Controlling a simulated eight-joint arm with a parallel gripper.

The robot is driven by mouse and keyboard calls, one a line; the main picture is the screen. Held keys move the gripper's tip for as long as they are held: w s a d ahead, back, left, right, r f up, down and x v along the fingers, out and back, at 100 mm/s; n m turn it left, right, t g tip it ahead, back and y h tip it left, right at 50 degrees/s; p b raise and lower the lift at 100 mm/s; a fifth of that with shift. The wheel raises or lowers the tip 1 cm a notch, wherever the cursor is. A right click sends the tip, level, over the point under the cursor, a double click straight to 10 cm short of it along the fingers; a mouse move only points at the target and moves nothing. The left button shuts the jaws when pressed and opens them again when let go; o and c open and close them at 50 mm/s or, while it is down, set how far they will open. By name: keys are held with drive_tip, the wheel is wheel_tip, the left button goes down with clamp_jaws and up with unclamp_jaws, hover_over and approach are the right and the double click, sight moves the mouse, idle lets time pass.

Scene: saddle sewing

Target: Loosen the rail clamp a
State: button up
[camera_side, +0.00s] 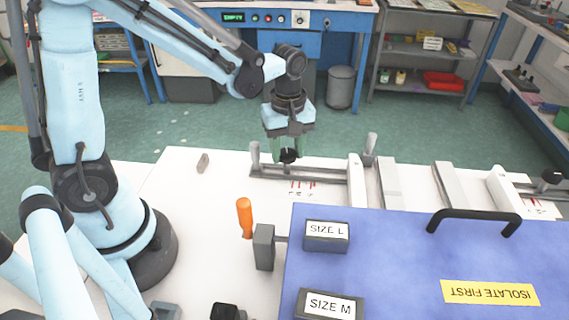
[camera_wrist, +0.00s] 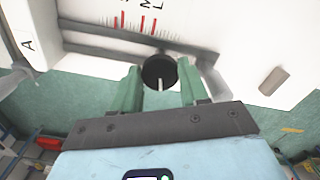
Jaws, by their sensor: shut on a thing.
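The knob of rail clamp A is black and round with a pale line across it. It shows in the wrist view (camera_wrist: 159,71) and in the side view (camera_side: 288,156) at the left end of the grey rail (camera_side: 315,172). My gripper (camera_side: 290,148) points down over the knob. Its green fingers, also in the wrist view (camera_wrist: 161,84), are shut on the knob from both sides. A white block marked A (camera_wrist: 27,45) stands along the rail in the wrist view. Red size marks (camera_wrist: 140,22) lie beside the rail. The clamp's inner parts are hidden.
A blue panel (camera_side: 390,265) with a black handle (camera_side: 475,215) fills the front right. Boxes labelled SIZE L (camera_side: 326,236) and SIZE M (camera_side: 328,305) are at its left. An orange-handled lever (camera_side: 244,217) stands nearby. The white table's left part is mostly clear.

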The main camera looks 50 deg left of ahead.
sight(287, 153)
idle(0.4)
drive_tip(key=o, duration=1.1)
drive_tip(key=shift+c, duration=0.2)
wheel_tip(287, 153, up, 12)
